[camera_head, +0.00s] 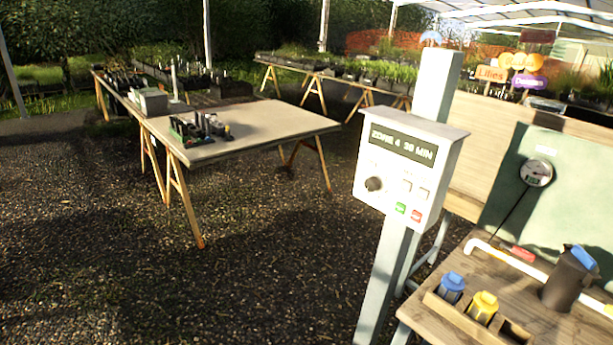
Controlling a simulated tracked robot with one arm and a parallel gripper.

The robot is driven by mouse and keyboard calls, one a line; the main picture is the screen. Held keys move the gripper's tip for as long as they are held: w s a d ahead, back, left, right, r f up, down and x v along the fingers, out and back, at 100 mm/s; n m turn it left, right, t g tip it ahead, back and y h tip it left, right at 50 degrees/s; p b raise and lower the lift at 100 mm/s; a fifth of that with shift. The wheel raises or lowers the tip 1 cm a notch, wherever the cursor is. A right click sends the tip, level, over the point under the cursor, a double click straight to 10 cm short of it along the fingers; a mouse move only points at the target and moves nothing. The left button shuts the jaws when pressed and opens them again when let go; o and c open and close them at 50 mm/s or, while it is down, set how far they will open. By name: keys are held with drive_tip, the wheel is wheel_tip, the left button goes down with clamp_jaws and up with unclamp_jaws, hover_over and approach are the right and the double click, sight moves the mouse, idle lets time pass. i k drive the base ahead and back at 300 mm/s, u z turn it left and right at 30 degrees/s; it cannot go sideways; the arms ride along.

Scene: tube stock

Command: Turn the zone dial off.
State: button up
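The zone dial (374,184) is a small black round knob at the left of the front face of a white control box (385,206). The box is fixed to a pale post (438,85) right of centre. The dial's pointer is too small to read. My gripper is not in this view.
A trestle table (260,125) with small dark items stands behind at left. The gravel (250,270) left of the post is clear.

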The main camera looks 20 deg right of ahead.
sight(373, 183)
drive_tip(key=u, duration=0.4)
drive_tip(key=i, duration=1.95)
drive_tip(key=z, duration=0.85)
drive_tip(key=k, duration=0.9)
drive_tip(key=z, duration=0.15)
drive_tip(key=i, duration=0.95)
drive_tip(key=u, duration=0.05)
